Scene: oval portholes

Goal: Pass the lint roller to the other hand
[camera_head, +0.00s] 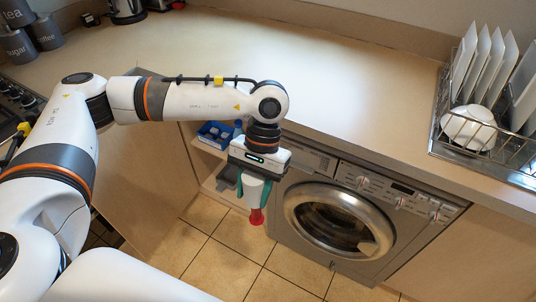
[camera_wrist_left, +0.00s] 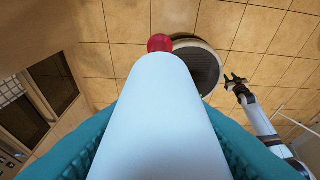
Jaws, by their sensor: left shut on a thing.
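The lint roller (camera_head: 252,189) has a pale roll and a red end, and hangs in my left gripper (camera_head: 254,194) in front of the cupboard and washing machine, below the counter edge. The teal fingers are shut on the roll, with the red end pointing down. In the left wrist view the pale roll (camera_wrist_left: 160,120) fills the middle between the teal fingers, with the red end beyond it. My right gripper (camera_wrist_left: 236,83) shows small in the left wrist view, apart from the roller, with its dark fingers spread and empty. It is out of the head view.
The washing machine (camera_head: 338,219) stands just right of the roller under the counter (camera_head: 330,75). An open shelf with a blue box (camera_head: 216,134) is behind my left wrist. A dish rack (camera_head: 487,150) with plates and a bowl stands at right. The tiled floor below is clear.

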